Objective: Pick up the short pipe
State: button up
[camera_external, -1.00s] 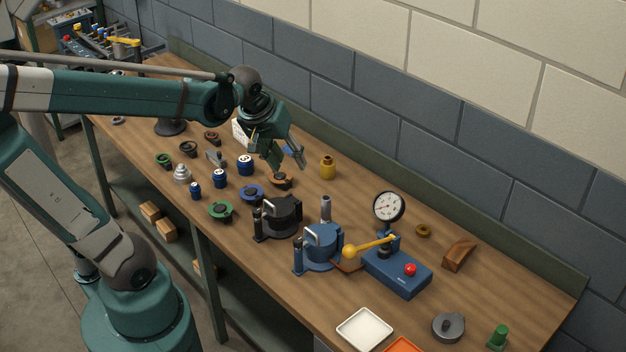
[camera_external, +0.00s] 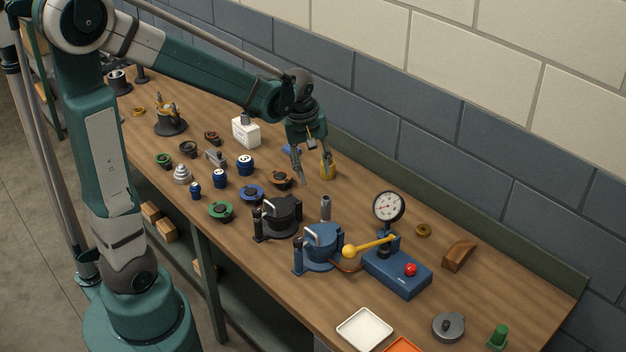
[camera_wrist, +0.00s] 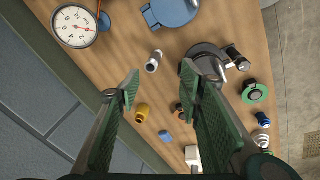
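The short pipe looks to be the small grey metal cylinder (camera_external: 326,208) standing upright on the bench, beside the black clamp-like casing. It also shows in the wrist view as a short grey cylinder (camera_wrist: 153,61), ahead of my fingertips and roughly between them. My gripper (camera_external: 314,168) is above the bench, behind the pipe and a little to its left in the external view. In the wrist view the two green-padded fingers (camera_wrist: 160,78) are wide apart with nothing between them. The gripper is not touching the pipe.
A black casing (camera_external: 281,218) and a blue casing (camera_external: 321,248) stand close to the pipe. A dial gauge (camera_external: 389,207) is to its right. A brass-yellow fitting (camera_external: 328,170) stands close by my gripper. The wall (camera_external: 440,150) bounds the bench's rear.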

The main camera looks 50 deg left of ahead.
aim_at(326, 208)
jog(key=w+a+f+n+g, duration=0.2)
jog(key=w+f+n, duration=0.3)
jog(key=f, duration=0.8)
jog(key=shift+w+f+b, duration=0.15)
jog(key=shift+w+b, duration=0.3)
jog(key=shift+w, duration=0.55)
jog(key=shift+f, duration=0.15)
jog(key=shift+f, duration=1.15)
jog(key=shift+f, duration=0.1)
jog(key=shift+w+f, duration=0.15)
jog(key=shift+f, duration=2.35)
jog(key=c, duration=1.2)
jog(key=shift+r, duration=0.1)
